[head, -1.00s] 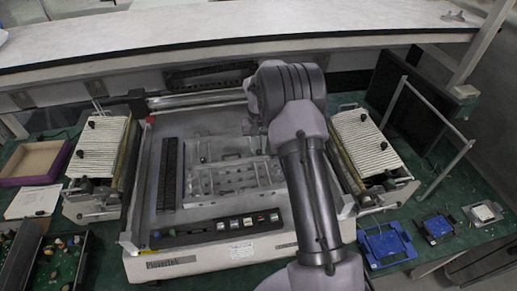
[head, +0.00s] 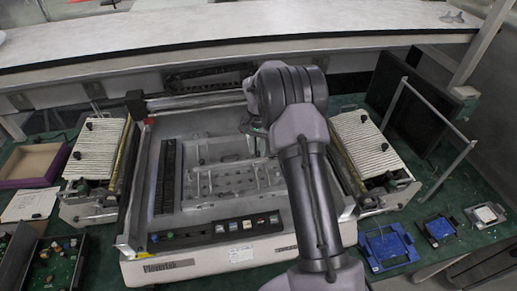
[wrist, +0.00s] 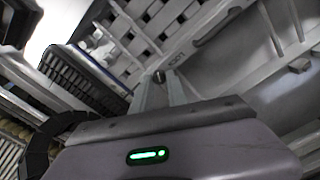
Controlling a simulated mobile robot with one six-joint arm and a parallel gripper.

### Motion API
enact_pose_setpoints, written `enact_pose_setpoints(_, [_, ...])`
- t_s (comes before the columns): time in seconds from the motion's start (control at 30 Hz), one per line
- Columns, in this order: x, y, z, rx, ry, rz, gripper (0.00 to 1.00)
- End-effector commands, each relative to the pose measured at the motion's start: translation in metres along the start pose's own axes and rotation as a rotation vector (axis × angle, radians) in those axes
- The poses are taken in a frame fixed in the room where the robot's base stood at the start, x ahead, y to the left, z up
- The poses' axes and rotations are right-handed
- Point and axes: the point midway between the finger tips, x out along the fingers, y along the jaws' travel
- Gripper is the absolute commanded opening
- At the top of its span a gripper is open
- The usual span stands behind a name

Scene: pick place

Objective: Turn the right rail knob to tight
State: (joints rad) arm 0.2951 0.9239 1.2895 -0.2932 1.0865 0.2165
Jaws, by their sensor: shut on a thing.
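The machine (head: 207,190), a grey pick-and-place unit, fills the middle of the head view, with metal rails and a plate in its bed. In the wrist view, a small dark knob (wrist: 159,76) sits between the fingertips of my gripper (wrist: 160,88). The gripper is shut on this knob, which lies next to a pale rail (wrist: 190,40). In the head view, my gripper (head: 252,128) reaches down over the upper right of the bed. My arm hides much of the bed's right side there. I cannot read whether the knob is tight.
Ribbed feeder banks stand left (head: 97,150) and right (head: 362,140) of the machine. Blue holders (head: 388,246) lie at front right, by a metal frame (head: 440,125). A purple-edged box (head: 32,165) is at left. A shelf (head: 230,30) spans the back.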

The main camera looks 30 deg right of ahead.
Motion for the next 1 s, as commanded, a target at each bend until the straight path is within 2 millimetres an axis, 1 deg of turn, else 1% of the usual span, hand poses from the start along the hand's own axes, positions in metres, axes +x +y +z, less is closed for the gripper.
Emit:
enact_pose_setpoints(0.23, [-0.001, 0.000, 0.000, -0.001, 0.001, -0.001, 0.00])
enact_pose_setpoints(0.27, [-0.001, 0.000, 0.000, -0.001, 0.001, -0.001, 0.23])
enact_pose_setpoints(0.33, [-0.001, 0.000, 0.000, -0.001, 0.001, -0.001, 0.36])
enact_pose_setpoints(0.37, [-0.001, 0.000, 0.000, -0.001, 0.001, -0.001, 0.40])
enact_pose_setpoints(0.67, [-0.002, 0.000, 0.000, -0.001, 0.001, 0.000, 0.40])
enact_pose_setpoints(0.77, [-0.017, 0.000, -0.001, -0.001, 0.002, -0.001, 0.40])
enact_pose_setpoints(0.87, [-0.048, 0.000, -0.001, -0.001, 0.004, -0.001, 0.40])
enact_pose_setpoints(0.9, [-0.062, -0.001, -0.001, -0.001, 0.004, -0.002, 0.40])
enact_pose_setpoints(1.0, [-0.098, 0.000, -0.001, -0.001, 0.005, -0.002, 0.40])
